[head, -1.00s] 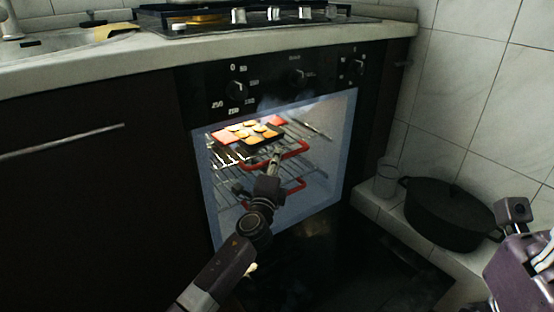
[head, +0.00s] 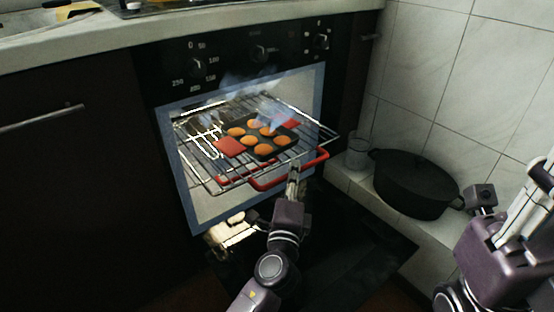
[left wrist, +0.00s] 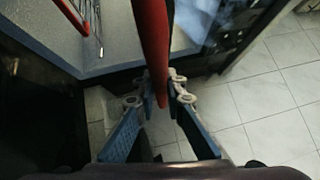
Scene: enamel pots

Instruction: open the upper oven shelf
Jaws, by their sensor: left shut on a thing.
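The upper oven shelf (head: 200,165) is a wire rack with a red handle (head: 319,160) along its front. It sticks well out of the oven opening and carries a dark baking tray (head: 262,150) with several golden buns. My left gripper (head: 293,172) is shut on the red handle at the front of the rack. In the left wrist view the red handle (left wrist: 153,45) runs between the two fingers. My right gripper (head: 525,195) is partly in view at the right edge, away from the oven; its fingertips are not clear.
The oven door (head: 340,240) is folded down below the shelf. A black pot (head: 415,185) and a glass (head: 358,152) stand on the ledge to the right, by the tiled wall. Dark cabinets (head: 70,190) flank the oven on the left.

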